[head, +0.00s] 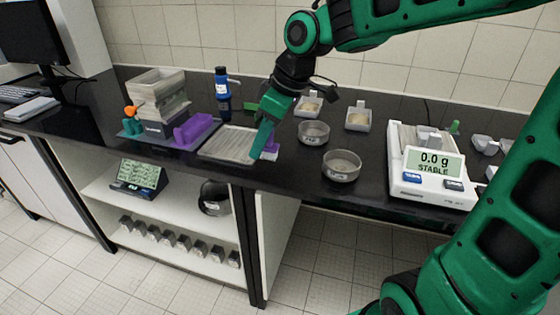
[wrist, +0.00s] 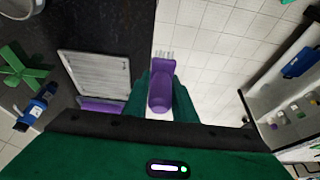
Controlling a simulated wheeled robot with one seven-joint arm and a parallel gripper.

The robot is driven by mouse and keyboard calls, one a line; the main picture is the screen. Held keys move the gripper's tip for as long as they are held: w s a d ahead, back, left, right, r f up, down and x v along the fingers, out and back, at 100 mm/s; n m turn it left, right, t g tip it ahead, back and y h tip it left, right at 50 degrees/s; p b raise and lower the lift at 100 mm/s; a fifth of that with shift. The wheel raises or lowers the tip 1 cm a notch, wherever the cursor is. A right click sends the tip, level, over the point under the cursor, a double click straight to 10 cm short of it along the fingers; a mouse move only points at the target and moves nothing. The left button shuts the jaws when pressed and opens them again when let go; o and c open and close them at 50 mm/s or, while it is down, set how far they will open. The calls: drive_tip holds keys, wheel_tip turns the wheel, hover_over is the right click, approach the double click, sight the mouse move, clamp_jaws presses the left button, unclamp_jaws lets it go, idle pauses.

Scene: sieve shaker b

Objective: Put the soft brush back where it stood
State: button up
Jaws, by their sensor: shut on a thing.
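My gripper (head: 262,148) is shut on the soft brush (wrist: 162,88), which has a purple handle and pale bristles (wrist: 163,56). The brush is held beside the right end of the flat grey tray (head: 228,144), near the counter's front edge. In the head view the brush (head: 269,147) is partly hidden by the fingers. In the wrist view it appears against the tiled floor, past the counter edge. A purple stand (head: 195,129) is left of the tray; a purple strip (wrist: 100,105) shows by the tray in the wrist view. I cannot tell whether the brush touches anything.
A blue bottle (head: 222,88) stands behind the tray. Round sieve pans (head: 341,166) (head: 313,132) and square dishes lie to the right. The balance (head: 432,165) reads 0.0 g. Black counter is bare between pans and balance.

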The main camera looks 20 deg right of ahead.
drive_tip(key=shift+w+a, duration=0.15)
drive_tip(key=w+d+f, duration=0.4)
drive_tip(key=w+d, duration=0.1)
drive_tip(key=w+d+f, duration=0.2)
drive_tip(key=d+f, duration=0.1)
drive_tip(key=shift+w+d, duration=0.25)
drive_tip(key=shift+w, duration=0.15)
drive_tip(key=shift+f, duration=2)
drive_tip(key=o, duration=1)
drive_tip(key=shift+f, duration=0.1)
drive_tip(key=shift+o, duration=0.2)
drive_tip(key=shift+w, duration=0.1)
drive_tip(key=v, duration=1.2)
